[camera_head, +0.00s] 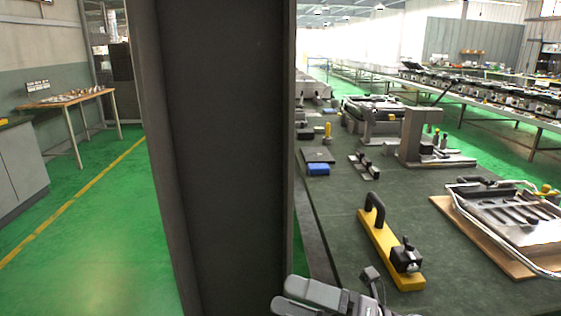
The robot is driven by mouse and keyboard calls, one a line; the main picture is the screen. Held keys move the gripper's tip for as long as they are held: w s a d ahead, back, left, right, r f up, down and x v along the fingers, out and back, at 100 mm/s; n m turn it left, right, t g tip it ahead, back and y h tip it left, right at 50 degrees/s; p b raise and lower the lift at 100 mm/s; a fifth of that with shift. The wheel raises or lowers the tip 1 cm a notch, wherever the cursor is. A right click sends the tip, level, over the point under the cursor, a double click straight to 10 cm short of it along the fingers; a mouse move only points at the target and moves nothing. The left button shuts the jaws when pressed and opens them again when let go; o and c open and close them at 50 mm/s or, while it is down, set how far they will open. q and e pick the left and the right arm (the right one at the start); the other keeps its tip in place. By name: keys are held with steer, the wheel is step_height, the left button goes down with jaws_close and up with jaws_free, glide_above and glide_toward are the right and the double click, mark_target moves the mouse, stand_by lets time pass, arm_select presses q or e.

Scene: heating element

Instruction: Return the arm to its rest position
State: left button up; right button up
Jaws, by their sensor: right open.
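My right gripper (325,298) shows at the bottom edge, just right of the dark column, near the left edge of the dark workbench (345,236). It is open, and nothing shows between its fingers. Most of its arm is below the picture. My left gripper is not in view. A yellow bar with a black handle (385,252) lies on the bench, right of and beyond my right gripper and apart from it. A metal tray-like frame (510,216) rests on a brown board (470,230) at the right of the bench.
A wide dark vertical column (225,150) blocks the middle left. A grey press-like fixture (418,140), a blue block (317,169) and small clamps (364,164) stand farther back on the bench. Green floor (100,240) with a yellow line lies open at left. A wooden table (70,99) stands beyond.

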steer(key=d+f+m+t+h+p, duration=0.1)
steer(key=d+f+m+t+h, duration=0.55)
steer(key=m, duration=0.65)
steer(key=d+f+m+t+h+p, duration=0.1)
steer(key=d+f+m+t+h, duration=0.5)
steer(key=m, duration=0.8)
steer(key=s+d+f+m+g+h, duration=0.2)
steer(key=s+f+m+g+h, duration=0.1)
steer(key=s+f, duration=0.3)
steer(key=s+d+f+m+g+h+p, duration=0.1)
steer(key=s+d+f+m+g+h, duration=0.2)
steer(key=s+f+m, duration=0.2)
step_height(320, 180, down, 3)
steer(key=shift+s+d+m, duration=0.25)
steer(key=shift+s+m, duration=0.15)
steer(key=shift+s, duration=0.65)
